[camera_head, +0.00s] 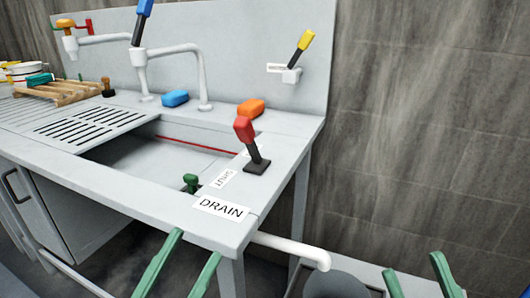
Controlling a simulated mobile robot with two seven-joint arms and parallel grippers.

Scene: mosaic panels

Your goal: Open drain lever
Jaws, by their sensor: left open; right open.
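The drain lever (244,130) has a red grip on a dark stem and black base. It stands on the right front corner of the sink counter, its grip leaning up and slightly left in the picture. A "DRAIN" label (222,208) lies in front of it, and a "SHUT" label (223,178) is beside its base. Another white label is mostly hidden behind the lever. My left gripper (195,245) is open and empty, below and left of the lever, near the counter's front edge. My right gripper (413,264) is open and empty, low and well right of the lever.
A small green knob (190,183) stands near the sink basin (150,165). An orange sponge (251,108) and blue sponge (174,98) lie behind. A yellow-handled lever (305,40) is on the backsplash. A white pipe (290,245) sticks out under the counter.

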